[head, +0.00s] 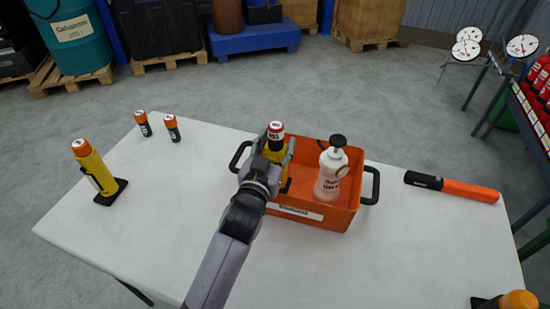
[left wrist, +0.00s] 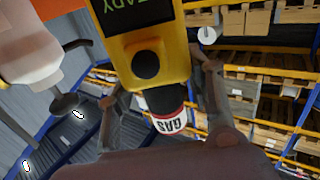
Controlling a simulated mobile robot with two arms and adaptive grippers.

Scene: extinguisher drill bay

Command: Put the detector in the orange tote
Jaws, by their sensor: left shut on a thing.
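The orange tote (head: 335,222) with black side handles stands on the white table. The detector is yellow with a red and white cap (head: 277,129) marked GAS. My left gripper (head: 277,150) is shut on it, over the left part of the tote. In the left wrist view the detector's yellow body (left wrist: 150,40), with a dark screen and a black round button, sits between the fingers. Its lower end appears inside the tote walls, but I cannot tell whether it touches the floor. My right gripper is not in view.
A white spray bottle (head: 331,172) with a dark top stands in the tote's right part. A yellow flashlight-like item (head: 92,167) and two small orange-capped items (head: 143,123) stand left. An orange and black bar (head: 455,188) lies right.

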